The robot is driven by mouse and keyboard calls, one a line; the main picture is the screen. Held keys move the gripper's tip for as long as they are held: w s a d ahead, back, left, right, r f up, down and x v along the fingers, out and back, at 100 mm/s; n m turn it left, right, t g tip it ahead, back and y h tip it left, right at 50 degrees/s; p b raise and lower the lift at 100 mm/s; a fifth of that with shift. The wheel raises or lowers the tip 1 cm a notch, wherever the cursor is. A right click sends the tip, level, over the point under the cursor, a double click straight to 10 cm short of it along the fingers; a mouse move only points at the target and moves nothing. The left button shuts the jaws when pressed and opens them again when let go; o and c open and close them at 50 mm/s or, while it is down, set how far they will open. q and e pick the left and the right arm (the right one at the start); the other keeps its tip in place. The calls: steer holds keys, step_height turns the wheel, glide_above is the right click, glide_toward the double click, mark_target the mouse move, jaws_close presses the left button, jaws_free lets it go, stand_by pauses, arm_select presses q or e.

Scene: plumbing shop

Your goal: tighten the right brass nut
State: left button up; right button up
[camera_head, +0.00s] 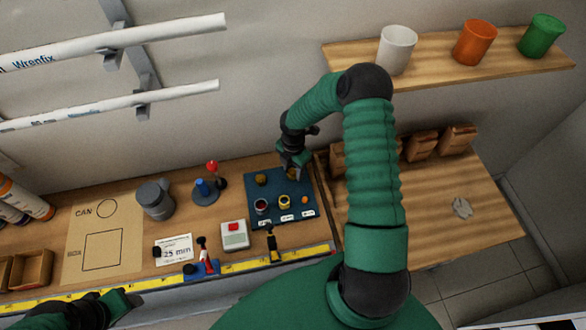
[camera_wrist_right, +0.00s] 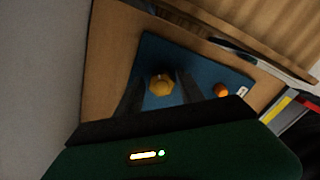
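The right brass nut (camera_wrist_right: 161,85) shows in the right wrist view as a yellow hexagonal piece on the blue mat (camera_wrist_right: 154,52). My right gripper (camera_wrist_right: 159,90) is over the mat, with its two dark fingers apart, one on each side of the nut. I cannot tell whether either finger touches it. In the head view my right gripper (camera_head: 292,168) is at the mat's upper right and mostly hides this nut. Another brass nut (camera_head: 261,180) sits at the mat's upper left. My left gripper (camera_head: 128,299) is low at the left, away from the mat; its opening is unclear.
On the mat (camera_head: 274,189) are a red-ringed cup (camera_head: 261,206), a yellow-ringed piece (camera_head: 284,202) and an orange piece (camera_head: 304,200). A button box (camera_head: 234,235) stands to the left. A wooden divider (camera_head: 325,190) runs along the right. The right tabletop (camera_head: 425,215) has free room.

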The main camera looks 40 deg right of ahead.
steer(key=shift+a+r, duration=0.15)
steer(key=shift+a, duration=0.05)
jaws_close()
steer(key=shift+m, duration=0.3)
steer(key=m, duration=0.4)
steer(key=shift+m, duration=0.3)
steer(key=m+b, duration=0.1)
steer(key=m, duration=0.4)
steer(key=shift+w, duration=0.1)
steer(key=m+b, duration=0.1)
steer(key=m, duration=0.6)
steer(key=shift+w+r+m, duration=0.1)
steer(key=shift+m, duration=0.2)
steer(key=m, duration=0.3)
steer(key=shift+m+b, duration=0.3)
steer(key=shift+m, duration=1.7)
steer(key=shift+d, duration=0.1)
